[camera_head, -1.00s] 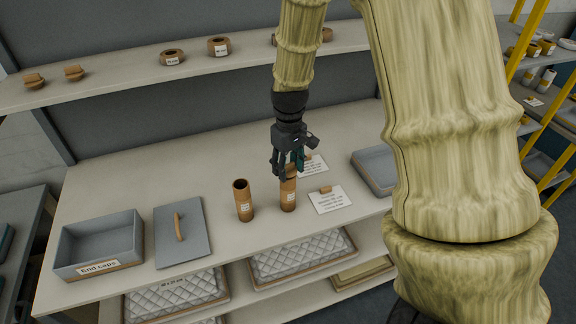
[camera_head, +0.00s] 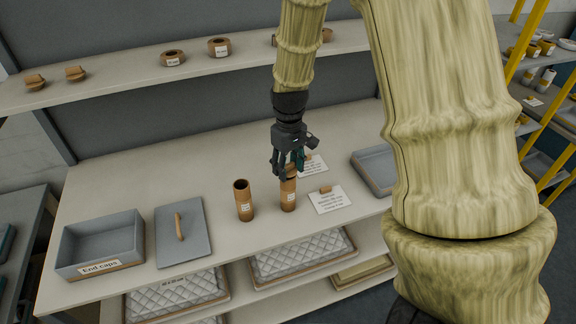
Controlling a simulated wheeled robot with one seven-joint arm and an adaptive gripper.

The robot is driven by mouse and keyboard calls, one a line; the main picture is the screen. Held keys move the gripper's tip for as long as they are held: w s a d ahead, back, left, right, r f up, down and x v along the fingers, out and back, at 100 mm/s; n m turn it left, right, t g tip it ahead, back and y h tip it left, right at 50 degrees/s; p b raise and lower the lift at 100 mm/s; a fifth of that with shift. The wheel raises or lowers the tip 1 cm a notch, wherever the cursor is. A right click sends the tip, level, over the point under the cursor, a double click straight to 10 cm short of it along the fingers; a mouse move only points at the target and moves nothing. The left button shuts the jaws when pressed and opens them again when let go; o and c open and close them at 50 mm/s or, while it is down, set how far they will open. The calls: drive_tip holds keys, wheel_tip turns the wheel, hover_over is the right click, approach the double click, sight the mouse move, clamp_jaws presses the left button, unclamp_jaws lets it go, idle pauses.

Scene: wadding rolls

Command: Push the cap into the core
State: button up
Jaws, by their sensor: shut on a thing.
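Two brown cardboard cores stand upright on the bench. My gripper (camera_head: 287,172) points down at the top of the right core (camera_head: 288,197). Its fingers are closed in around something at that core's upper end. The cap cannot be made out; the fingers hide the right core's mouth, so I cannot tell whether a cap sits in it.
Paper cards (camera_head: 329,201) lie just right of the cores. Another grey tray (camera_head: 374,168) is farther right. A shelf (camera_head: 130,81) with tape rolls runs behind.

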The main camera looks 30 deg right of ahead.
sight(288, 165)
drive_tip(key=shift+r+p, duration=1.55)
drive_tip(key=shift+p, duration=0.25)
idle(1.9)
drive_tip(key=shift+f+b, duration=0.5)
drive_tip(key=shift+f, duration=0.75)
idle(1.0)
drive_tip(key=o, duration=0.4)
drive_tip(key=shift+o, duration=0.2)
drive_tip(key=shift+r+p, duration=1.7)
drive_tip(key=shift+r, duration=1.2)
drive_tip(key=shift+d+r, duration=0.1)
drive_tip(key=shift+r, duration=2.5)
